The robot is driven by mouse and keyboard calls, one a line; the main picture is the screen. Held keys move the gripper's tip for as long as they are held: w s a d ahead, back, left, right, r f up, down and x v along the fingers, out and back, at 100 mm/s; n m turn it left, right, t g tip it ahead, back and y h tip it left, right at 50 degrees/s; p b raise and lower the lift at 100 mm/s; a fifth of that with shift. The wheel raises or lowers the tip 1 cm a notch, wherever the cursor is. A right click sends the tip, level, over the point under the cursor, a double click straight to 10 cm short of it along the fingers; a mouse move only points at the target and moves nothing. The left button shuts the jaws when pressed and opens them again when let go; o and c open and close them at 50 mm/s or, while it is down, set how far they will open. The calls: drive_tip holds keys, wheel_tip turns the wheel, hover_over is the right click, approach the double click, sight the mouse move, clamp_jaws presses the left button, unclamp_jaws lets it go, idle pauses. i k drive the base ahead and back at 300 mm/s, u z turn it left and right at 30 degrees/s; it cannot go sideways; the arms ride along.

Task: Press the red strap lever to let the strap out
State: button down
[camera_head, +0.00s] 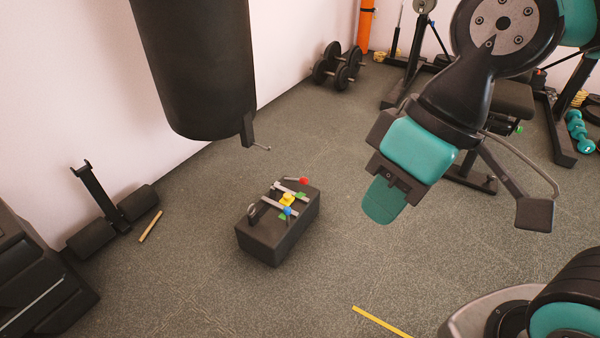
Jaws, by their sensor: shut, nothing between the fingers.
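The red strap lever (303,181) is a small red piece at the far end of the top of a dark box (270,242) on the floor. Beside it on the box top are grey bars, a yellow piece (287,199), a blue piece (287,211) and green pieces. The strap itself is too small to tell apart. My gripper (382,200), teal and black, is shut and empty. It hangs in the air to the right of the box, apart from it.
A black punching bag (195,70) hangs behind the box at the left. A black padded stand (112,219) and a short wooden stick (150,226) lie left. Dumbbells (338,66) and a bench (500,97) stand at the back. Floor around the box is clear, with a yellow strip (381,321) in front.

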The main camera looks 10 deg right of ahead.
sight(302, 180)
drive_tip(key=k, duration=0.65)
drive_tip(key=z, duration=0.55)
drive_tip(key=i, duration=1.35)
drive_tip(key=u, duration=0.6)
drive_tip(key=i, duration=0.8)
drive_tip(key=u, duration=0.7)
